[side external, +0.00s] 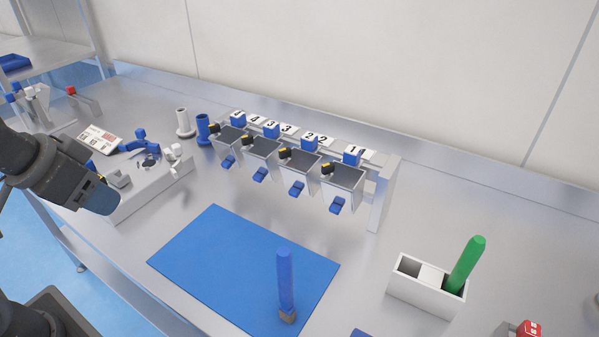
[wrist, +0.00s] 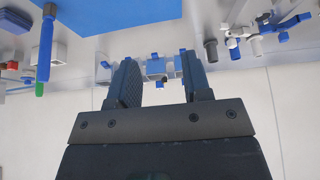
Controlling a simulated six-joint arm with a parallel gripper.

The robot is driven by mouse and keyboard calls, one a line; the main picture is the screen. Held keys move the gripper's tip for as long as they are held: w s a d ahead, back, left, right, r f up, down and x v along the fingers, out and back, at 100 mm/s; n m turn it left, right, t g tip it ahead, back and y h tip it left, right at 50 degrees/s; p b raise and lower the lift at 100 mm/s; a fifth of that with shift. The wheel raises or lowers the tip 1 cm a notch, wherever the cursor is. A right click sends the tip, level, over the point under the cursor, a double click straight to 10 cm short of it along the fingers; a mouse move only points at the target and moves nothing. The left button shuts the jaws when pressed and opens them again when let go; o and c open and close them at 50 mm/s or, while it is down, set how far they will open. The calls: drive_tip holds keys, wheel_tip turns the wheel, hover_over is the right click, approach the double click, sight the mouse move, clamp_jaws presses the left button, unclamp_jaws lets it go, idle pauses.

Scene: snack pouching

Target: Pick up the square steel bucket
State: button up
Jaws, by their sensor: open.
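Several square steel buckets hang in a row on a rack at the back of the bench in the side external view. The rightmost bucket (side external: 343,178) is under the label 1, and another bucket (side external: 300,165) hangs left of it. Each has a blue tab low on its front. In the wrist view the row is small, far off and partly hidden by my fingers. My gripper (wrist: 160,75) is open, with nothing between its fingers. In the side external view my wrist is at the far left, well away from the buckets; its fingertips are not clear there.
A blue mat (side external: 225,262) lies in front, with a blue-handled tool (side external: 285,278) upright on it. A white holder (side external: 425,293) with a green stick (side external: 466,263) stands right. A grey fixture block (side external: 150,187) stands left, near grey and blue posts (side external: 203,128).

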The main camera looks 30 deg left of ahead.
drive_tip(key=w+d+r+m+g, duration=0.15)
drive_tip(key=w+r+m, duration=0.25)
drive_tip(key=w+r, duration=0.4)
drive_tip(key=m+g, duration=0.4)
drive_tip(key=m, duration=0.9)
hover_over(307, 135)
drive_tip(key=shift+t, duration=0.25)
drive_tip(key=f, duration=0.7)
drive_tip(key=shift+s+a+f, duration=0.1)
drive_tip(key=shift+s+a, duration=0.05)
drive_tip(key=shift+s, duration=0.1)
drive_tip(key=shift+w+d+f+m, duration=0.2)
drive_tip(key=shift+d+f+m, duration=0.05)
drive_tip(key=shift+f+m, duration=0.25)
drive_tip(key=shift+w+f, duration=0.15)
drive_tip(key=shift+f, duration=3.5)
clamp_jaws()
